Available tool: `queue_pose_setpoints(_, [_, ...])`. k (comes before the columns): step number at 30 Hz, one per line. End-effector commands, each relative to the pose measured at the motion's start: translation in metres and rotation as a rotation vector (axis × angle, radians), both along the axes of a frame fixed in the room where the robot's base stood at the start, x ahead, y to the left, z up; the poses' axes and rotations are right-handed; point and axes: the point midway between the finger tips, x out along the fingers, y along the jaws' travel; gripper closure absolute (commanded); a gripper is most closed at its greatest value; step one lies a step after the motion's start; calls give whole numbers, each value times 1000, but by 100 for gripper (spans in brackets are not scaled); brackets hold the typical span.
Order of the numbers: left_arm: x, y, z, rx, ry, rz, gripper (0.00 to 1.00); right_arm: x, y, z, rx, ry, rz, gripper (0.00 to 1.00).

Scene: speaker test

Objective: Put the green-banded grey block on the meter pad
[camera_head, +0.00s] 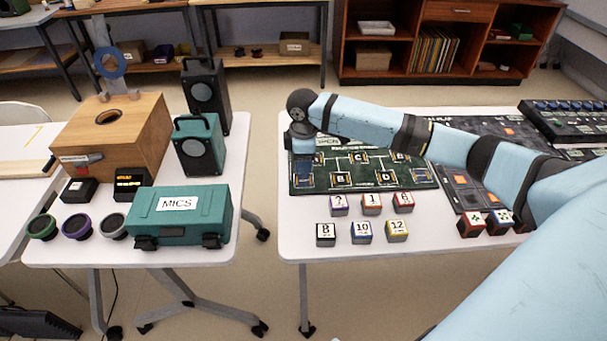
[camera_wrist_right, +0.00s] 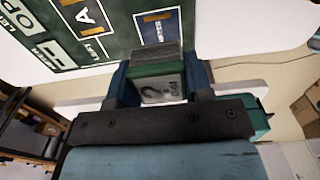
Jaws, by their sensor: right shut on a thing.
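The green-banded grey block (camera_wrist_right: 160,89) is between the fingers of my right gripper (camera_wrist_right: 160,75) in the right wrist view. A face with a question mark and small lettering shows. The gripper is shut on it, over the edge of the green board. In the head view my right gripper (camera_head: 303,138) is at the left back corner of the green board (camera_head: 405,184), with the block hidden there. The board bears several framed, lettered pads. I cannot tell which one is the meter pad. My left gripper is not in view.
Several numbered or marked cubes (camera_head: 361,232) stand in front of the board. My right arm spans the right table (camera_head: 285,243). A gap separates it from the left table, which bears a teal MICS case (camera_head: 209,222), speakers (camera_head: 200,147) and a wooden box (camera_head: 143,137).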

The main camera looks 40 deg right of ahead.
Motion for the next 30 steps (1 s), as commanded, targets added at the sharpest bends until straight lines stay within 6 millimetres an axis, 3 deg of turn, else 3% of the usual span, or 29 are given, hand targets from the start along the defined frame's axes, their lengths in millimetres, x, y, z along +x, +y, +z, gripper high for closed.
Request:
queue_pose_setpoints(9, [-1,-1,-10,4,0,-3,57,0,0,-51,0,1,-1,78])
queue_pose_setpoints(20, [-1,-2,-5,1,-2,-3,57,0,0,-53,0,1,0,78])
queue_pose_setpoints(21, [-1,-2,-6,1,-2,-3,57,0,0,-54,-1,1,0,47])
queue_pose_setpoints(23, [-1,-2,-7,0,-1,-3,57,0,0,-54,-1,1,0,33])
queue_pose_setpoints(24, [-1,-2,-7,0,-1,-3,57,0,0,-54,-1,1,0,28])
queue_pose_setpoints(30, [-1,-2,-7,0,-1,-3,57,0,0,-54,-1,1,0,28])
